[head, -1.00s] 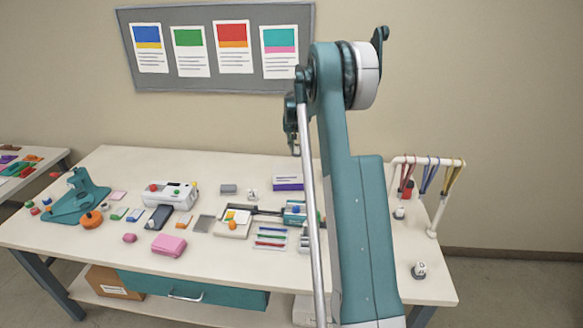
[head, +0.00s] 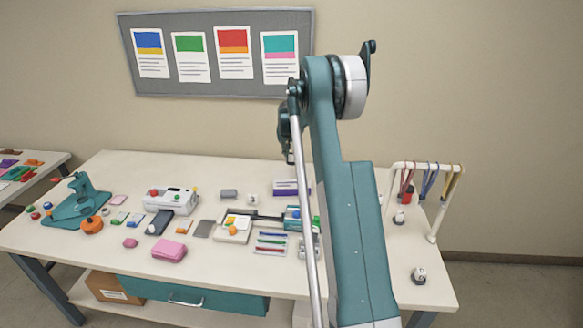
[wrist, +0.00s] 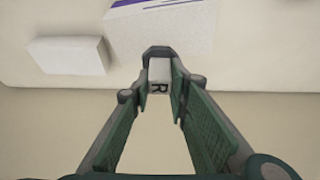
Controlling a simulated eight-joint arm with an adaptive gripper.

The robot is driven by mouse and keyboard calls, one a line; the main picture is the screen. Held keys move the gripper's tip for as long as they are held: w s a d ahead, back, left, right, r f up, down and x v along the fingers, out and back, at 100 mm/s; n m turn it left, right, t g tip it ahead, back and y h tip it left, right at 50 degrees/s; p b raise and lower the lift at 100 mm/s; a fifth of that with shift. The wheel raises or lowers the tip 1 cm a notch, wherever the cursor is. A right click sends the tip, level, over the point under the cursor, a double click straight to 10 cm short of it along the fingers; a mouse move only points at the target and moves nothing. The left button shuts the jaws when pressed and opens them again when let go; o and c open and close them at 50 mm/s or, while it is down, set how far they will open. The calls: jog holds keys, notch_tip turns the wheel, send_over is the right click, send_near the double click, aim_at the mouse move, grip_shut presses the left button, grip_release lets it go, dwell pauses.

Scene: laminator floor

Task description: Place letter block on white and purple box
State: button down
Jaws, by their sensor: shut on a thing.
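The white and purple box (head: 284,188) lies at the back of the table in the head view, partly behind my arm. Its white surface with purple stripes (wrist: 170,24) shows at the top of the wrist view. My gripper (wrist: 159,85) is shut on a white letter block (wrist: 159,72) with a dark R on it. The block is at the fingertips, just below the box's edge in the wrist view; I cannot tell its height. In the head view my gripper (head: 290,158) hangs above the box area, and the held block is too small to make out.
Another small white block (head: 252,198) and a grey block (head: 229,194) stand left of the box. A teal and white device (head: 292,213) is in front. More white blocks (head: 418,274) and a white rack with lanyards (head: 434,230) are at the right.

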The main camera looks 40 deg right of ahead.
aim_at(291, 162)
jog(key=shift+f, duration=1.4)
jog(key=shift+f, duration=0.1)
jog(key=shift+f, duration=1.75)
jog(key=shift+f, duration=0.2)
jog(key=c, duration=2.2)
grip_release()
jog(key=shift+r, duration=0.2)
jog(key=v, duration=1.2)
